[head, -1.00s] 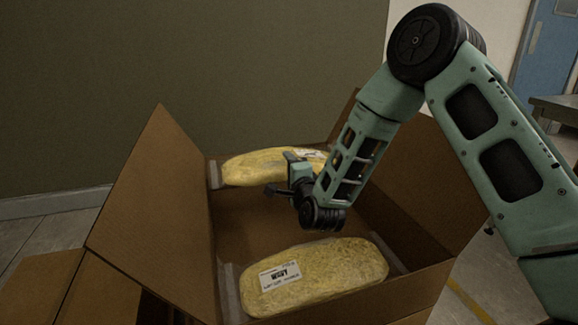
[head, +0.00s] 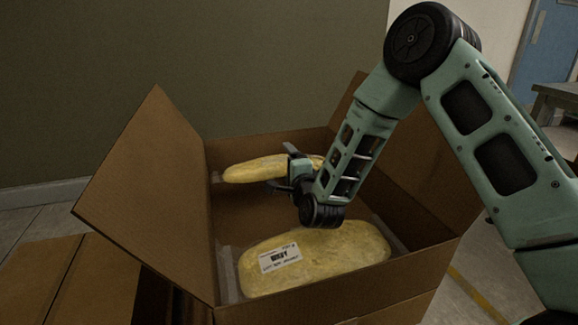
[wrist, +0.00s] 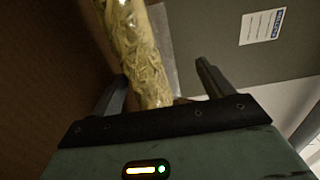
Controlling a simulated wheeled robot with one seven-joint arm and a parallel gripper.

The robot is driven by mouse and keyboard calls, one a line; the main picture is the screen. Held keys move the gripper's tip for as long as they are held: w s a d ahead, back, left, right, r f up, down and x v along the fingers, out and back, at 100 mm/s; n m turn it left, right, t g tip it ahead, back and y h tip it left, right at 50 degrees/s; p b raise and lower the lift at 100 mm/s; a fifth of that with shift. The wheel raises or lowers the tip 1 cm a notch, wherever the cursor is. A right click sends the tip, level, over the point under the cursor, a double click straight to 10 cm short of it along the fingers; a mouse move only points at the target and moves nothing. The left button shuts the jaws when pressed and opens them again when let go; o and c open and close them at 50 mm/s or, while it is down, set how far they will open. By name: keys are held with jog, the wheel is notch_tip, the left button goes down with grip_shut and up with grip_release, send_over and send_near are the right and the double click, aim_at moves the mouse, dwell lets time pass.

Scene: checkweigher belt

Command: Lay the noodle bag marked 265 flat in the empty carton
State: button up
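A yellow noodle bag (head: 315,262) with a white label lies flat in the near part of the open carton (head: 164,205); I cannot read its number for sure. A second yellow noodle bag (head: 250,170) lies at the far end of the carton, partly hidden behind my gripper (head: 288,168). In the wrist view, a noodle bag (wrist: 146,60) shows between the fingers of my gripper (wrist: 162,88). The fingers are spread wide, with a clear gap between the bag and the right finger. No label shows on the far bag now.
The carton's raised flaps stand at the left and right of my arm. Closed brown cardboard (head: 42,275) is at the lower left. A dark wall is behind. A grey table (head: 558,105) stands at the far right.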

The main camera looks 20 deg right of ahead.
jog(key=shift+f, duration=0.1)
jog(key=s+p, duration=0.1)
jog(key=s, duration=0.6)
jog(key=shift+s, duration=0.25)
jog(key=shift+d, duration=0.1)
